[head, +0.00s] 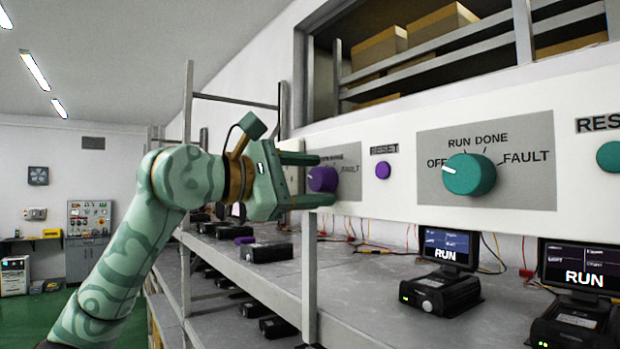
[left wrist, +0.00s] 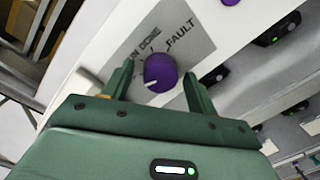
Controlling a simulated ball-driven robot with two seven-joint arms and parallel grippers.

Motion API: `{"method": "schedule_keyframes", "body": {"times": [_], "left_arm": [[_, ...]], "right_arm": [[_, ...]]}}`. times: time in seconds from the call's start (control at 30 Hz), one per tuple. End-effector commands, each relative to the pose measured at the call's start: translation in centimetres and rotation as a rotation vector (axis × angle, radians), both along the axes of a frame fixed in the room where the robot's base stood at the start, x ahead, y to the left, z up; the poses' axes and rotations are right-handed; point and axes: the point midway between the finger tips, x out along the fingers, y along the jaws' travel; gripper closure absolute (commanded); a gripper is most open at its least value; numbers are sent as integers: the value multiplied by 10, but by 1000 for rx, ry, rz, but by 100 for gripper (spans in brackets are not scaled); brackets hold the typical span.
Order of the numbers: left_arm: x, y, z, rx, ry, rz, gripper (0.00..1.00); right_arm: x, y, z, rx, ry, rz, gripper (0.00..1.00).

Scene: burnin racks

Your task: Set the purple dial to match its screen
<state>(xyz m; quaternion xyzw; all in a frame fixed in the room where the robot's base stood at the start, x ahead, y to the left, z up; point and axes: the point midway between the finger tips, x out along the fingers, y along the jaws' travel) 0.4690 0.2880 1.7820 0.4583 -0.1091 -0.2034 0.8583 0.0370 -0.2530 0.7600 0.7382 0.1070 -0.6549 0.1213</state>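The purple dial (head: 322,179) sits on a grey label plate (head: 349,183) on the white panel. FAULT is readable to its right; the other labels are partly hidden by my gripper. The dial's white mark points left, away from FAULT. My left gripper (head: 316,180) is open, one finger above and one below the dial. In the left wrist view the dial (left wrist: 160,70) lies between the fingertips (left wrist: 158,82), with visible gaps on both sides. I cannot make out a screen belonging to the purple dial. My right gripper is not in view.
A purple RESET button (head: 383,170) is right of the dial. Further right are a teal dial (head: 468,174) and a teal button (head: 609,156). Two screens (head: 447,246) (head: 584,268) on the grey shelf below read RUN. An upright metal post (head: 309,275) stands below my gripper.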

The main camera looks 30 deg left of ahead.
Motion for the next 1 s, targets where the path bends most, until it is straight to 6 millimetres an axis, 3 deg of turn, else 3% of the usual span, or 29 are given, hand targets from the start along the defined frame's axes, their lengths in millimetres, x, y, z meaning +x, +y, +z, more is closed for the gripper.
{"method": "schedule_keyframes", "body": {"times": [0.03,0.13,0.17,0.57,1.0], "left_arm": [[0,0,0,0,0,0,55],[0,0,0,0,0,0,83],[0,0,0,0,0,0,86],[0,0,1,59,-21,0,86],[0,0,3,366,-146,1,86]], "right_arm": [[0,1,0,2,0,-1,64],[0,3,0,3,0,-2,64],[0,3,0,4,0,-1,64],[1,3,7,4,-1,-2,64],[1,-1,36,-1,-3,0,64]]}}
